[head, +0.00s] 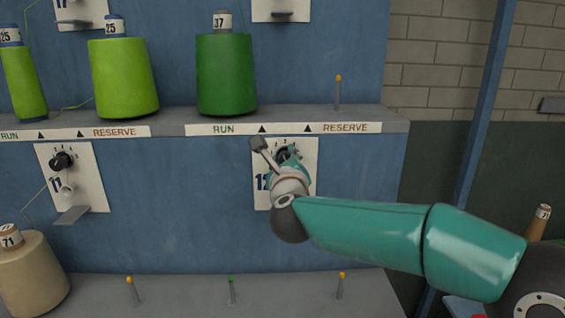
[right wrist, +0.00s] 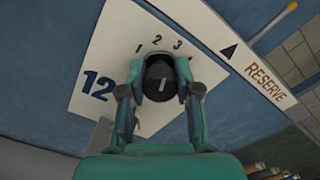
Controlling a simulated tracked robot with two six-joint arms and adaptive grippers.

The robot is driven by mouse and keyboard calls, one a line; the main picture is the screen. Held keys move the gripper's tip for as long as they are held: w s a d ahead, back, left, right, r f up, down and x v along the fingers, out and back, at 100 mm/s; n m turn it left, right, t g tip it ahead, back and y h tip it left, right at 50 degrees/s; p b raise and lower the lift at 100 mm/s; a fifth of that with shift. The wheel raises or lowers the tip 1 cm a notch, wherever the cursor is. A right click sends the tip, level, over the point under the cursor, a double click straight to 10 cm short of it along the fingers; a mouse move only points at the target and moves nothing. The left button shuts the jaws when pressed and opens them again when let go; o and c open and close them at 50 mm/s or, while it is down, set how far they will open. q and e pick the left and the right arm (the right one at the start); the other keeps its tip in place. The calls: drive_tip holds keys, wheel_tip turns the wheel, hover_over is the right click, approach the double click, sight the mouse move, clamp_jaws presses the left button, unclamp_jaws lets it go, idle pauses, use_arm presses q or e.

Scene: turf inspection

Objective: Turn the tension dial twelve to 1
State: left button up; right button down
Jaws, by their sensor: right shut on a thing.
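The tension dial twelve is a black knob (right wrist: 158,84) on a white plate (right wrist: 103,58) marked 12, with the numbers 1, 2 and 3 above the knob in the right wrist view. A short pale line runs roughly up and down on its face; I cannot tell exactly which number it points at. My right gripper (right wrist: 160,72) has one teal finger on each side of the knob and is shut on it. In the head view the right gripper (head: 287,158) covers much of the plate (head: 302,180), and the dial is mostly hidden. My left gripper is not in view.
Dial eleven (head: 61,161) sits on its own plate to the left. A shelf strip (head: 283,128) marked RUN and RESERVE runs above, with a dark green cone (head: 226,75) and an empty peg (head: 338,92). The lower ledge (head: 185,290) carries several short pegs.

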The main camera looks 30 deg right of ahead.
drive_tip(key=n, duration=0.3)
drive_tip(key=shift+a, duration=0.1)
drive_tip(key=n, duration=0.2)
drive_tip(key=shift+n, duration=0.3)
drive_tip(key=n+p, duration=0.1)
drive_tip(key=n, duration=0.4)
drive_tip(key=shift+n+p, duration=0.4)
drive_tip(key=shift+w+f, duration=0.1)
drive_tip(key=c, duration=1.2)
unclamp_jaws()
drive_tip(key=o, duration=0.4)
drive_tip(key=shift+w+f, duration=0.1)
drive_tip(key=shift+w, duration=0.05)
